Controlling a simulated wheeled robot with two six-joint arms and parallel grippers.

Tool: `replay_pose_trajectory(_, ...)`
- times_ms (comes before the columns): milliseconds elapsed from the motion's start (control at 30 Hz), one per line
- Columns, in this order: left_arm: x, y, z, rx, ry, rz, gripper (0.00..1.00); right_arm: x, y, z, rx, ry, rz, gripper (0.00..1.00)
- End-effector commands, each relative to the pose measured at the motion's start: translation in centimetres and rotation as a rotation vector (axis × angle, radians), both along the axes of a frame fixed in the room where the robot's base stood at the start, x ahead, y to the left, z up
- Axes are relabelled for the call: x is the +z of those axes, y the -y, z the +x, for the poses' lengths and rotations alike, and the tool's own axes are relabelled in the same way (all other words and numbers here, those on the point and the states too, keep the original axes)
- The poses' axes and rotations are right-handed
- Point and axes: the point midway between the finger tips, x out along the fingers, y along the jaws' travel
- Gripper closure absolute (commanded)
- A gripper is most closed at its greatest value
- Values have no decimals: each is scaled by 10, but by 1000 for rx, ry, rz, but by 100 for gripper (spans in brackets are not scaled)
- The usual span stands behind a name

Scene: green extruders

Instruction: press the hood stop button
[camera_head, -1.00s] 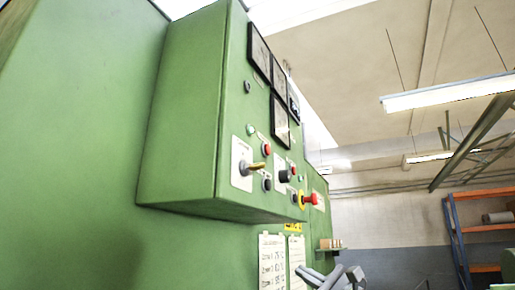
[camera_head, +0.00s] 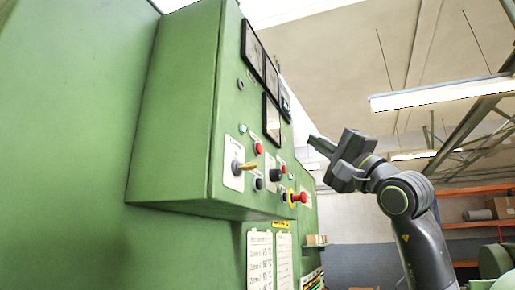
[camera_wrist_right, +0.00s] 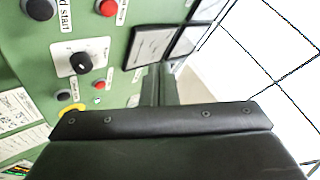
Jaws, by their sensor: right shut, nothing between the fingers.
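The green control panel (camera_head: 228,130) carries several buttons. A red button (camera_head: 258,148) sits above a black button (camera_head: 258,184). In the right wrist view a black button (camera_wrist_right: 38,8) has a label ending in "d start", and a red button (camera_wrist_right: 107,7) sits beside it, its label not fully readable. I cannot tell for sure which one is the hood stop button. My right gripper (camera_head: 318,144) is shut and empty, raised to the right of the panel and apart from it in the picture. Its fingers (camera_wrist_right: 160,84) show in the wrist view. My left gripper is not in view.
A red mushroom button (camera_head: 302,197) with a yellow ring sticks out at the panel's lower right. Dark meters (camera_head: 253,50) are above. Orange shelving (camera_head: 478,190) stands far right.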

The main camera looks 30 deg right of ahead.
Motion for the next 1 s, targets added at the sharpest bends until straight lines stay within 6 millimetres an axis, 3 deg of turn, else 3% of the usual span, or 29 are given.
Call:
replay_pose_trajectory(367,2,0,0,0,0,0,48,0,-5,7,5,-3,1,100)
replay_pose_trajectory(1000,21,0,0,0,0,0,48,0,-54,65,4,-3,2,100)
